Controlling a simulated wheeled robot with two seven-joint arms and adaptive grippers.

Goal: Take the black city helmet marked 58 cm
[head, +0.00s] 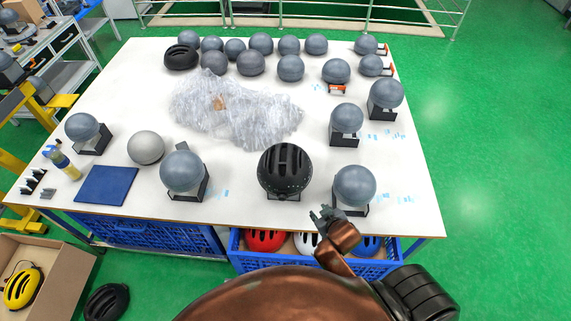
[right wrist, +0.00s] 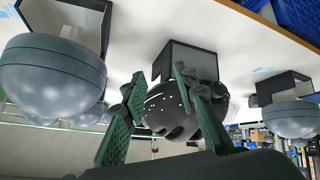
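A black vented helmet (head: 285,168) sits on a small dark stand near the front edge of the white table. No size mark is readable on it. In the right wrist view, which is tilted over, the black helmet (right wrist: 165,112) shows beyond and between my fingers. My right gripper (head: 322,214) is at the front table edge, to the right of and nearer than the helmet, apart from it. Its fingers are spread and empty in the right wrist view (right wrist: 157,82). Another black helmet (head: 181,57) is at the back left. My left gripper is out of view.
Grey head forms on stands flank the helmet, one left (head: 183,171) and one right (head: 355,186). Crumpled clear plastic (head: 235,110) lies behind. A blue crate (head: 250,262) with red, white and blue helmets is under the front edge. Another black helmet (head: 107,302) lies on the floor.

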